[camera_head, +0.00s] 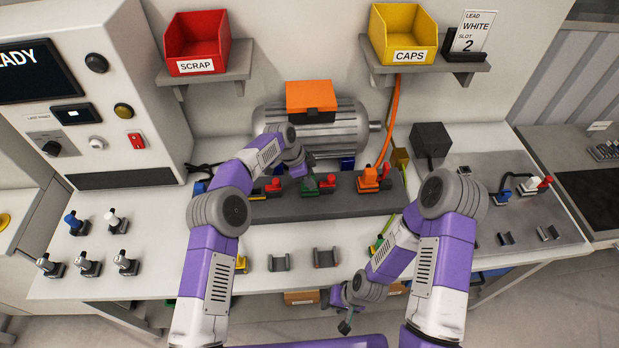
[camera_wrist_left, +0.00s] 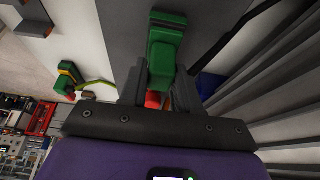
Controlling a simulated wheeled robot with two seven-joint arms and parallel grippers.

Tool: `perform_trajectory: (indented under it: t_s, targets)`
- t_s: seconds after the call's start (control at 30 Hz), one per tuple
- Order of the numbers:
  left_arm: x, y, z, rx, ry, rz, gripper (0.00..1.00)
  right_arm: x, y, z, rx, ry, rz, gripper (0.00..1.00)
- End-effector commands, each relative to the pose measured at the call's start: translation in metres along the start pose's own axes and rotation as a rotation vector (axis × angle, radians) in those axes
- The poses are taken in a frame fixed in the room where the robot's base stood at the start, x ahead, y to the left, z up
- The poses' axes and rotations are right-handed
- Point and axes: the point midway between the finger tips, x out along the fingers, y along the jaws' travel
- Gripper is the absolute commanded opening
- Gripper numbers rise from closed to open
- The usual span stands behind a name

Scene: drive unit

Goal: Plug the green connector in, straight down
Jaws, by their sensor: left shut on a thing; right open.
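My left gripper (camera_head: 305,180) is at the grey block (camera_head: 290,207) on the bench. In the left wrist view its two fingers (camera_wrist_left: 158,92) are shut on the green connector (camera_wrist_left: 164,62). My right gripper (camera_head: 346,308) is open and empty, low at the bench's front edge.
An orange connector (camera_head: 369,179) and red levers stand close beside on the block. The motor (camera_head: 350,131) is just behind. Empty grey holders (camera_head: 279,263) sit in front. Several white and blue plugs (camera_head: 117,219) stand at left. Red (camera_head: 196,42) and yellow (camera_head: 403,34) bins are above.

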Motion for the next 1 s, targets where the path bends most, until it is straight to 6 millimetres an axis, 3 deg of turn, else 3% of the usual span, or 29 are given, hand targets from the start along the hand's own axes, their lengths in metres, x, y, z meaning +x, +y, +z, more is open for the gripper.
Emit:
perform_trajectory:
  t_s: [0.23,0.27,0.43,0.77,1.0]
  targets:
    - [0.004,0.001,0.002,0.0,-0.001,0.002,0.0,0.004,0.002,0.0,0.0,0.0,0.0,0.43]
    - [0.004,0.001,0.002,0.0,-0.001,0.002,0.34,0.004,0.001,0.0,0.0,0.0,0.0,0.43]
    - [0.004,0.001,0.002,0.0,-0.001,0.002,0.6,0.003,0.001,0.0,0.0,0.0,0.0,0.43]
    - [0.0,0.0,0.001,0.0,-0.001,0.0,0.61,0.003,0.001,0.0,0.0,0.0,0.0,0.43]
    - [-0.036,-0.001,0.002,-0.001,0.0,-0.002,0.61,0.006,0.002,0.0,0.0,0.0,0.0,0.43]
